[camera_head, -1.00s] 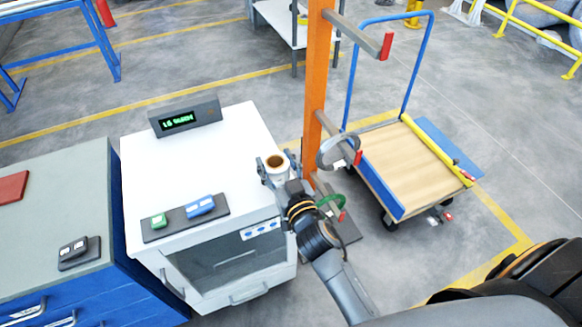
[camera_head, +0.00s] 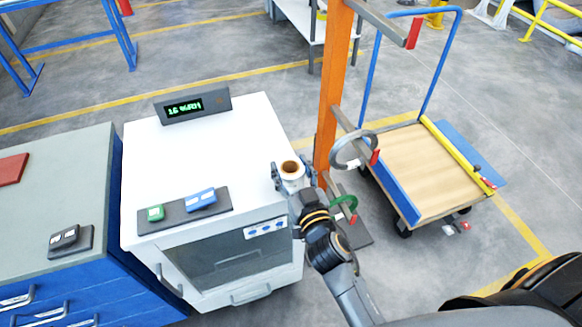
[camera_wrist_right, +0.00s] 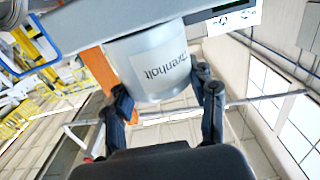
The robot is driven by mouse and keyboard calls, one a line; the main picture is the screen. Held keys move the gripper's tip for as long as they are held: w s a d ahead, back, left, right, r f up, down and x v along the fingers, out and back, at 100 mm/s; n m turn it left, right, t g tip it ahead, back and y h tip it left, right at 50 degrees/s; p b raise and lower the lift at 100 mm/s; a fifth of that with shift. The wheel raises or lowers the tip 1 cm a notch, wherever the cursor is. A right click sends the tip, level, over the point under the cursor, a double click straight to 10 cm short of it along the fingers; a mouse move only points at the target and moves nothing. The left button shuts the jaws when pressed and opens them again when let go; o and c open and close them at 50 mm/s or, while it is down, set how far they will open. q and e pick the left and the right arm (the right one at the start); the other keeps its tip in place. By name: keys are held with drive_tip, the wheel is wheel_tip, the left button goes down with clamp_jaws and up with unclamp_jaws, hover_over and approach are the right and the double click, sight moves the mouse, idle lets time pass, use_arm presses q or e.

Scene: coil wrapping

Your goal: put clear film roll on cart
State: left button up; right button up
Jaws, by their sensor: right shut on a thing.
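The clear film roll (camera_head: 291,172) is a pale cylinder with a brown core, upright at the right edge of the white cabinet top. My right gripper (camera_head: 294,184) is shut on it. In the right wrist view the roll (camera_wrist_right: 152,66) sits between the two fingers of the gripper (camera_wrist_right: 163,98), with printed lettering on its side. I cannot tell whether the roll still touches the cabinet. The cart (camera_head: 428,178) stands to the right, with a wooden deck and a blue handle. My left gripper is out of view.
An orange post (camera_head: 333,95) with arms stands between the white cabinet (camera_head: 205,125) and the cart; a grey ring (camera_head: 352,150) and a green ring (camera_head: 343,203) hang on it. A yellow bar (camera_head: 457,157) lies along the cart's right side. The cart's deck middle is bare.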

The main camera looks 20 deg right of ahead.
drive_tip(key=o, duration=1.2)
drive_tip(key=shift+f, duration=0.15)
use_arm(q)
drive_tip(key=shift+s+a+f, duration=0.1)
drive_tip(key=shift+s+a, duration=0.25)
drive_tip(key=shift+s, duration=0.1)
use_arm(e)
drive_tip(key=shift+o, duration=0.2)
drive_tip(key=shift+r, duration=0.2)
use_arm(q)
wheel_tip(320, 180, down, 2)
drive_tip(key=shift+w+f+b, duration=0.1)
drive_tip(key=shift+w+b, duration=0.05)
drive_tip(key=shift+b, duration=0.95)
use_arm(e)
drive_tip(key=s, duration=1.2)
drive_tip(key=shift+d, duration=0.2)
